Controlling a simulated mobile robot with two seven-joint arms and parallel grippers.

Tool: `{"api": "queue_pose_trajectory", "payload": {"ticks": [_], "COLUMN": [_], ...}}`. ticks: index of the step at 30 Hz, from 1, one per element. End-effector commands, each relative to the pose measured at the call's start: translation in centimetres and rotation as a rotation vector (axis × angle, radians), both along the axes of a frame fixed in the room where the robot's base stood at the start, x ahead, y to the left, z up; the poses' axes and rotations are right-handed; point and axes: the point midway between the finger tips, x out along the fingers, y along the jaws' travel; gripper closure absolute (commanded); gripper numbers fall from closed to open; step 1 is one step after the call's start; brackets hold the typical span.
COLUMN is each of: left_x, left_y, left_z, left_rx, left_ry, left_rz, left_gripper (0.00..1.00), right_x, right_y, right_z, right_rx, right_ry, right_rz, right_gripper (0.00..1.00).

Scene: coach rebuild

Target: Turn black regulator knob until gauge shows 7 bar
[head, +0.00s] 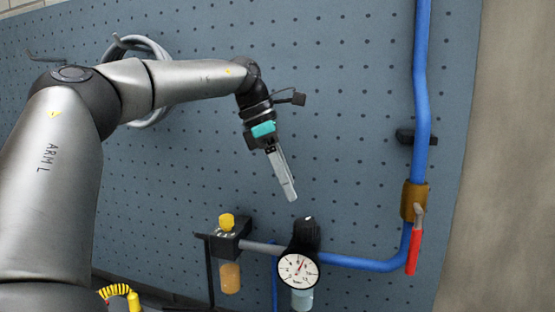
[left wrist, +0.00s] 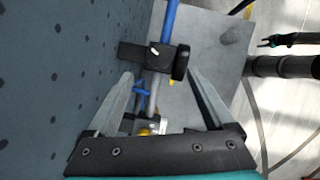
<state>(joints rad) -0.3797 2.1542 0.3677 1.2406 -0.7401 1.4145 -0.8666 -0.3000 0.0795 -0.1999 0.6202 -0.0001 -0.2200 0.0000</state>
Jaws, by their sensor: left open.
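The black regulator knob (head: 306,232) sits upright on top of the regulator, with a small white mark on it. The round white gauge (head: 298,271) faces out below it. Its needle seems to point up and slightly right; the numbers are too small to read. My left gripper (head: 290,197) is open and empty, above the knob and apart from it. In the left wrist view the knob (left wrist: 155,50) shows beyond the spread fingers (left wrist: 162,75), with the gauge (left wrist: 181,62) edge-on beside it. My right gripper (left wrist: 265,42) shows small at the upper right, away from the regulator.
A blue pipe (head: 422,100) runs down the right side to a brass valve (head: 412,200) with a red handle (head: 414,252). A yellow-capped unit (head: 227,222) stands left of the regulator. A grey hose coil (head: 160,115) hangs on the blue pegboard (head: 340,110) behind my left arm.

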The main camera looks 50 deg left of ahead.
Motion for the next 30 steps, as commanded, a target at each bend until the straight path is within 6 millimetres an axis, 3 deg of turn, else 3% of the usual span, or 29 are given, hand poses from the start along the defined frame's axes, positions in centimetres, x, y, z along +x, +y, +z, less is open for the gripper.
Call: {"api": "queue_pose_trajectory", "payload": {"ticks": [3,9,30], "left_x": [-0.6,-1.2,-1.4], "left_y": [0.7,1.2,1.3], "left_z": [2.3,4.4,4.7], "left_rx": [0.002,0.0,0.0], "left_ry": [-0.003,-0.001,0.0], "left_rz": [0.002,0.0,-0.001], "left_gripper": [0.14,0.14,0.14], "right_x": [0.0,0.0,0.0], "right_y": [0.0,0.0,0.0], "right_z": [0.2,0.5,0.5], "right_rx": [0.0,0.0,0.0], "right_ry": [0.0,0.0,0.0], "right_rz": [0.0,0.0,0.0], "right_gripper": [0.5,0.5,0.5]}}
